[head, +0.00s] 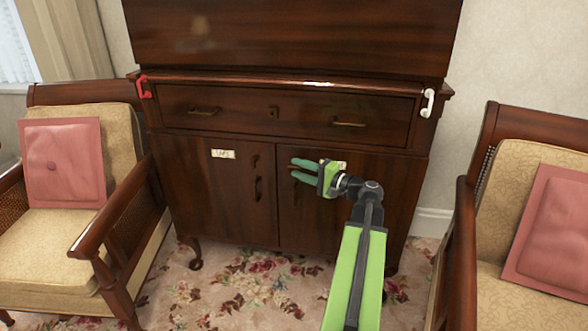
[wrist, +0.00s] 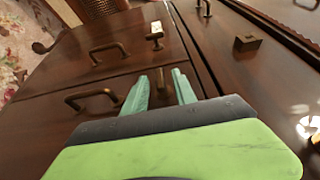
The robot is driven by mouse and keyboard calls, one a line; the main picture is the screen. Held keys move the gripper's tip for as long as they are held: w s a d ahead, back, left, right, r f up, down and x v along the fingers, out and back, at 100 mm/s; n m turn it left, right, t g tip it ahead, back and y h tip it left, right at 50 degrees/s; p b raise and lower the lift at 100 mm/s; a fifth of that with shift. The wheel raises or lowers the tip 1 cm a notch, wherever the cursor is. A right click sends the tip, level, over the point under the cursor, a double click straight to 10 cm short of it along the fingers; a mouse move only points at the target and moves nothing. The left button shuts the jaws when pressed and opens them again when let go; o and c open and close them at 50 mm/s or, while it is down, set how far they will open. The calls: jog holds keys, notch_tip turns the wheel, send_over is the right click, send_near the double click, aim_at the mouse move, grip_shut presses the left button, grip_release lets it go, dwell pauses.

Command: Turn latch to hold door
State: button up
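A dark wood cabinet has two lower doors, the left door (head: 220,195) and the right door (head: 325,220), both looking shut. A small latch (head: 256,161) sits near the top of the seam between them, above the left door's handle (head: 258,189).
Above the doors is a drawer (head: 280,125) with two handles and a small square lock piece (wrist: 247,42). A red fitting (head: 144,87) and a white fitting (head: 428,103) sit at the upper corners. Armchairs (head: 85,240) and (head: 540,215) flank the cabinet; floral carpet lies in front.

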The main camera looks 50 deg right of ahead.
jog(key=shift+w+a, duration=0.15)
jog(key=shift+w, duration=0.85)
